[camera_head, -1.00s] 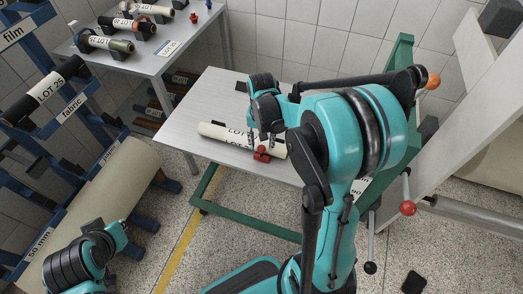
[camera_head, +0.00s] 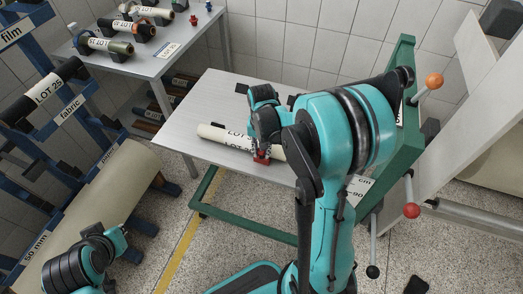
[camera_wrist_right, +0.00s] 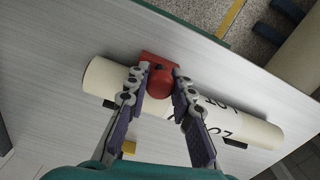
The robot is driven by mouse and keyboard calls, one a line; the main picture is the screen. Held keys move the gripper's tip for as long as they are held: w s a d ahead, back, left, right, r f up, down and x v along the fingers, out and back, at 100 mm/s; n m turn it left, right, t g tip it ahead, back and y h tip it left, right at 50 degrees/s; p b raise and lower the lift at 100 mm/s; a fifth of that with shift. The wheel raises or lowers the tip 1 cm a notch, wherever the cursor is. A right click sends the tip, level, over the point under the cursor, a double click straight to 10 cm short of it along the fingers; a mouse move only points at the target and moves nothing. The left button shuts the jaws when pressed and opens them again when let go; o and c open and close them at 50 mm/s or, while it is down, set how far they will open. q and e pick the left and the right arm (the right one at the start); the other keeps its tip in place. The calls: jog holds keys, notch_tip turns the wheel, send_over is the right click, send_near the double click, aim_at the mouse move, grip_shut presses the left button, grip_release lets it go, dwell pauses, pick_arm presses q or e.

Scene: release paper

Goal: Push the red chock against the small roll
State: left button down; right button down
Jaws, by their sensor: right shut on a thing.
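The small cream roll (camera_head: 213,132) with black lettering lies on the grey table. It also crosses the right wrist view (camera_wrist_right: 250,128). The red chock (camera_head: 261,156) stands at the roll's near side in the head view. In the right wrist view the chock (camera_wrist_right: 158,62) has a round red knob, and my right gripper (camera_wrist_right: 160,85) is shut on it from both sides. The chock's edge overlaps the roll's edge there; I cannot tell whether they touch. My left gripper (camera_head: 120,236) is low at the left, away from the table, its fingers too small to read.
The table (camera_head: 225,90) has bare surface behind the roll. A rack (camera_head: 60,130) with a large beige roll stands at the left. A second table (camera_head: 150,62) with several small rolls is at the back left. A green frame (camera_head: 398,95) with ball-tipped levers is at the right.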

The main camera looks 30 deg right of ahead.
jog(key=shift+w+d+r, duration=0.1)
jog(key=shift+w+d, duration=0.15)
jog(key=c, duration=1.3)
grip_release()
notch_tip(320, 180, up, 12)
jog(key=s+a+n+t, duration=0.7)
jog(key=s+a, duration=0.4)
jog(key=s, duration=0.1)
jog(key=shift+r+n, duration=0.2)
jog(key=shift+n, duration=0.1)
